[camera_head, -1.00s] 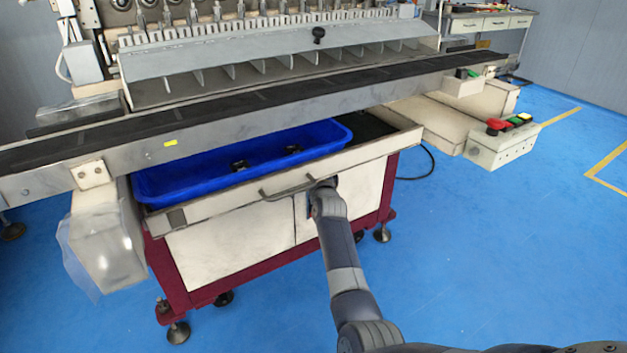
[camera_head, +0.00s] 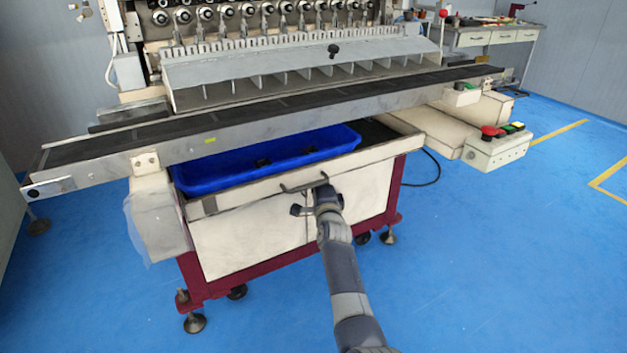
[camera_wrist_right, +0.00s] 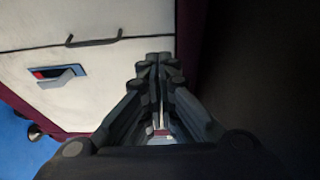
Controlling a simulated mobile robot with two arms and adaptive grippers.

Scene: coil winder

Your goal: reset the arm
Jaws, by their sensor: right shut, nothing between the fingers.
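My right arm reaches up from the bottom of the head view to the front of the coil winder's cabinet (camera_head: 255,238). Its gripper (camera_head: 322,192) is close to the dark drawer handle (camera_head: 291,189) there, though contact cannot be judged from that view. In the right wrist view the right gripper (camera_wrist_right: 158,60) is shut and empty. It is apart from the handle (camera_wrist_right: 95,41), which lies to its left on the pale panel (camera_wrist_right: 60,20). My left gripper is not in view.
The open drawer holds a blue bin (camera_head: 210,177) with dark parts inside. A conveyor (camera_head: 270,108) crosses above the drawer. A button box (camera_head: 497,148) sticks out at right. A recessed latch (camera_wrist_right: 58,75) sits below the handle. Blue floor (camera_head: 490,260) is clear at right.

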